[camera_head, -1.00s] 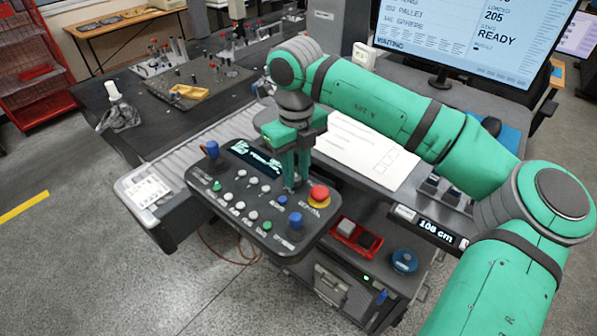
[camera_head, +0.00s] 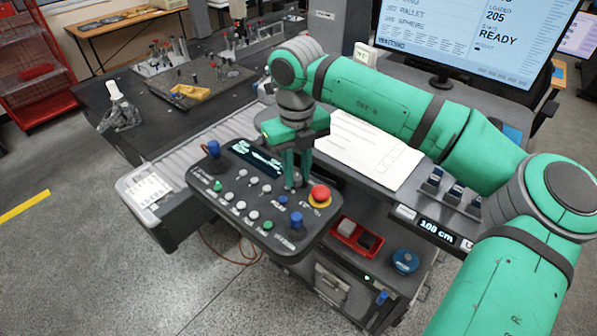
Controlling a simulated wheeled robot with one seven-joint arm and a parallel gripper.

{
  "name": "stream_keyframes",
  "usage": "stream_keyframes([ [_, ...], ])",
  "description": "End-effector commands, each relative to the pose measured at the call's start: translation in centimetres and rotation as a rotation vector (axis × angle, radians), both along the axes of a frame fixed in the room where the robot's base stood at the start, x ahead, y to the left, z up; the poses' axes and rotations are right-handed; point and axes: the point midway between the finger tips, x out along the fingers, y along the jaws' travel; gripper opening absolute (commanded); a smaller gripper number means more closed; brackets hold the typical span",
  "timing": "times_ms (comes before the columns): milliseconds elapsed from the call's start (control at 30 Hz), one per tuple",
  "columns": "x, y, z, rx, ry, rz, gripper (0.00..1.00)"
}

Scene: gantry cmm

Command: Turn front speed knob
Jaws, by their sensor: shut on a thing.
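The control panel (camera_head: 232,205) is a dark slanted box with a small lit display, several buttons, two blue joysticks (camera_head: 213,149) and a red stop button (camera_head: 320,194). My gripper (camera_head: 295,184) points down at the panel's upper right part, just left of the red stop button. Its green fingers are shut on a small knob there, which they mostly hide. I cannot read the knob's label or its pointer, so I cannot tell its setting.
The red stop button stands close to my fingers. A second blue joystick (camera_head: 296,222) is at the panel's lower right. A white sheet (camera_head: 365,150) lies behind the gripper. A large monitor (camera_head: 470,40) stands at the back right.

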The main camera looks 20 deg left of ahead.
Motion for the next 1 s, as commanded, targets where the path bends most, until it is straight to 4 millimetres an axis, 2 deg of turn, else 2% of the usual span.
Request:
stream_keyframes([
  [633, -0.03, 0.38, 0.18, 0.009, -0.003, 0.004, 0.0],
  [667, -0.03, 0.38, 0.18, 0.009, -0.003, 0.004, 0.24],
  [733, -0.02, 0.36, 0.17, 0.009, -0.003, 0.004, 0.4],
  [1000, 0.01, 0.1, 0.09, 0.003, -0.001, 0.001, 0.4],
])
